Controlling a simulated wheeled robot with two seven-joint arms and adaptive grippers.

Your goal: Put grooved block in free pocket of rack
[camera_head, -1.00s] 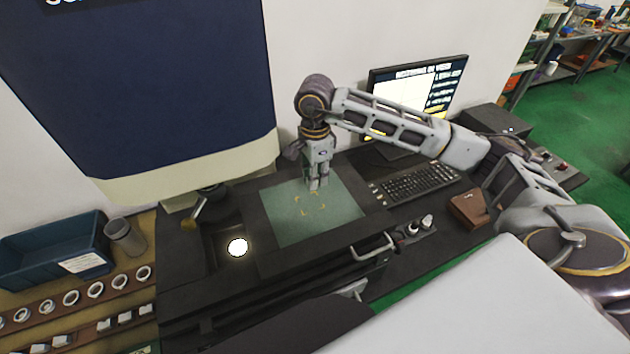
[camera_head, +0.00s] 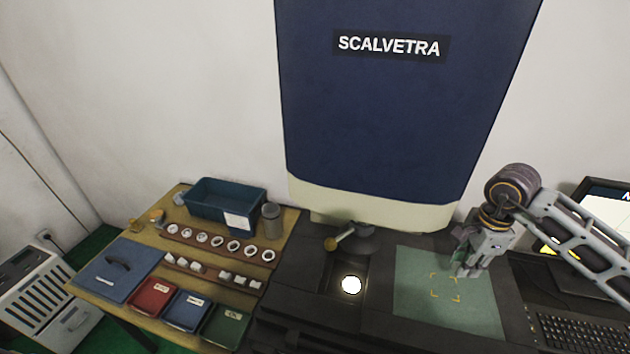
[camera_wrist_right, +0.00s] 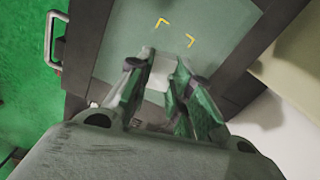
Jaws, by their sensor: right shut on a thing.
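My right gripper (camera_head: 466,270) is above the back right part of the green mat, with its fingers pointing down. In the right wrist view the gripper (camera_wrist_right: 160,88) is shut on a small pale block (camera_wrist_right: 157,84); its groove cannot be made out. In the head view the fingers hide this block. The front brown rack (camera_head: 211,274) lies on the wooden table at the left. It holds several pale blocks (camera_head: 240,281), with a gap between its left and right groups. My left gripper is not in view.
A back rack (camera_head: 211,241) holds pale rings, with a blue bin (camera_head: 225,198) and a grey cylinder (camera_head: 272,220) behind. Red, blue and green trays (camera_head: 187,311) stand in front. A dark machine with a lit disc (camera_head: 351,285) lies between the mat (camera_head: 420,310) and table.

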